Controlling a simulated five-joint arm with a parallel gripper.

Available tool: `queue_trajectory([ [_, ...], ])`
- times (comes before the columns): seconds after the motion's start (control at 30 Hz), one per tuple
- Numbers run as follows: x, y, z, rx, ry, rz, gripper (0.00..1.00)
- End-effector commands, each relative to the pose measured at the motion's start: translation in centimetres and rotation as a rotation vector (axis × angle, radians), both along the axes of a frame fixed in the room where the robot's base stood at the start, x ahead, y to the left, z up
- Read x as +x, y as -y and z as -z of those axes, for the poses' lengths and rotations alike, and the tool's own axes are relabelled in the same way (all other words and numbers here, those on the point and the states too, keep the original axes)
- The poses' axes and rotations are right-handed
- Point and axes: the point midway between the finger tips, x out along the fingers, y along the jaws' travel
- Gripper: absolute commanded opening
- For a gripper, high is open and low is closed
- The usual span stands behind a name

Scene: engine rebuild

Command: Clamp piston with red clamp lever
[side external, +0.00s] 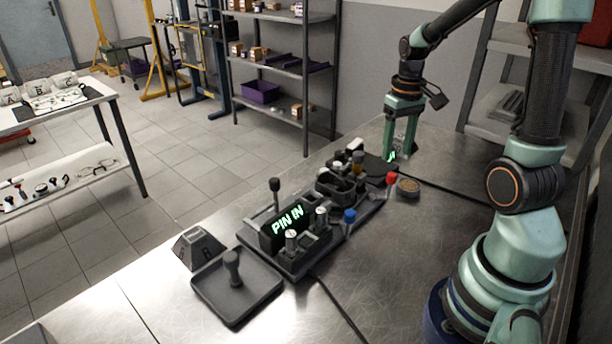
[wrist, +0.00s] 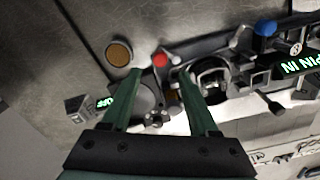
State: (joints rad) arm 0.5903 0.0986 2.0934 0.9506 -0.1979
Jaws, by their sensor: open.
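The red clamp lever's knob (side external: 392,180) stands at the far right end of the dark fixture (side external: 262,225). In the wrist view the red knob (wrist: 160,60) appears between and just beyond my fingertips. My gripper (side external: 392,158) is open and points down at the back of the bench, behind the red knob in the side view. In the wrist view its two green fingers (wrist: 161,74) are spread with nothing held. A dark ring-shaped part (wrist: 213,76) sits in the fixture beside the right finger. I cannot tell which part is the piston.
A lever with a blue knob (side external: 350,215) stands farther along the fixture, near a display reading "PIN IN" (side external: 288,219). A brown round disc (side external: 408,185) lies by the red knob. A dark tray (side external: 215,302) is at the front. The bench right of the fixture is mostly clear.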

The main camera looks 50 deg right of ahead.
Motion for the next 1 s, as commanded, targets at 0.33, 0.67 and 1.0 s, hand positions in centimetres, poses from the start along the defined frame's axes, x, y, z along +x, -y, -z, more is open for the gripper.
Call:
queue_trajectory([
  [0.33,0.0,-0.1,5.5,0.002,-0.002,0.000,0.60],
  [0.67,0.0,0.0,6.6,0.000,0.001,0.000,0.60],
  [1.0,0.0,0.0,6.5,0.000,0.001,0.000,0.00],
])
